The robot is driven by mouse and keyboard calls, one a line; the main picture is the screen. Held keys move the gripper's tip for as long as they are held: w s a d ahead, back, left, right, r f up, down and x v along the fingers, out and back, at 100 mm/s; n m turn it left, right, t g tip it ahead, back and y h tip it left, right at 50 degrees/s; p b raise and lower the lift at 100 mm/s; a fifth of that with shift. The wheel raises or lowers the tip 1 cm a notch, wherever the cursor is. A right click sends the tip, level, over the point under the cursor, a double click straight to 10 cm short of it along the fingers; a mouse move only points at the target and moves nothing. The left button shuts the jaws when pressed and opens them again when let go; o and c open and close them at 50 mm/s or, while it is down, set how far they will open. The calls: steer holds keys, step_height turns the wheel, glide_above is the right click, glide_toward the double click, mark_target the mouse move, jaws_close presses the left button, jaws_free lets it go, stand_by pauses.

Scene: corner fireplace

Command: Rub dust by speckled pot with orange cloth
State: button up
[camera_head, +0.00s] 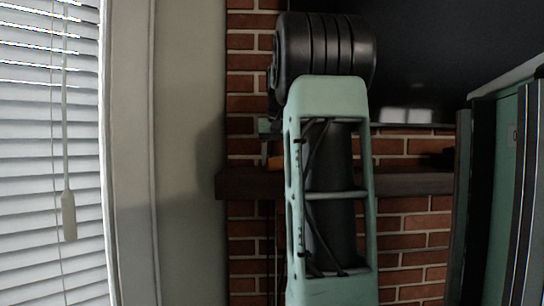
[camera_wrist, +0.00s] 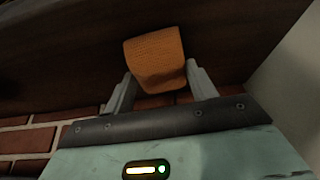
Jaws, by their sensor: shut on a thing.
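My gripper (camera_wrist: 160,78) is shut on the orange cloth (camera_wrist: 155,57), which sticks out beyond the fingertips in the wrist view. The cloth is close to the dark wooden mantel (camera_wrist: 60,62); I cannot tell whether it touches it. In the head view my arm hides most of the gripper, and only a sliver of the orange cloth (camera_head: 275,162) shows just above the mantel (camera_head: 415,184). I see no speckled pot and no dust in either view.
A brick wall (camera_head: 405,235) lies behind the mantel. A dark screen (camera_head: 440,55) hangs above it at the right. A window with white blinds (camera_head: 45,150) and a pale wall (camera_head: 180,120) are at the left. A pale surface (camera_wrist: 290,85) borders the mantel's right side in the wrist view.

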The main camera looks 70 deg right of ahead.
steer(key=shift+s+d+p, duration=0.15)
steer(key=shift+s+d, duration=0.1)
steer(key=shift+s, duration=0.3)
steer(key=shift+s+d+p, duration=0.15)
steer(key=shift+s+d, duration=0.1)
steer(key=shift+s, duration=0.25)
steer(key=shift+r, duration=0.1)
steer(key=shift+w, duration=0.15)
steer(key=shift+w+a, duration=0.35)
steer(key=shift+w, duration=0.35)
steer(key=shift+w+a, duration=0.35)
steer(key=shift+w, duration=0.3)
steer(key=shift+w+a+f, duration=0.1)
steer(key=shift+w+a, duration=0.35)
steer(key=shift+w, duration=0.35)
steer(key=shift+w+a+f, duration=0.1)
steer(key=shift+w+a, duration=0.3)
steer(key=shift+w, duration=0.35)
steer(key=shift+w+a+r+p, duration=0.1)
steer(key=shift+w+a+p, duration=0.15)
steer(key=shift+w+a, duration=0.5)
steer(key=shift+w+a+p, duration=0.2)
steer(key=shift+w+p, duration=0.05)
steer(key=shift+w, duration=0.95)
steer(key=shift+w+a+r+p, duration=0.1)
steer(key=shift+w+a+p, duration=0.15)
steer(key=shift+w+a, duration=0.5)
steer(key=shift+w+d, duration=0.15)
steer(key=shift+d, duration=0.1)
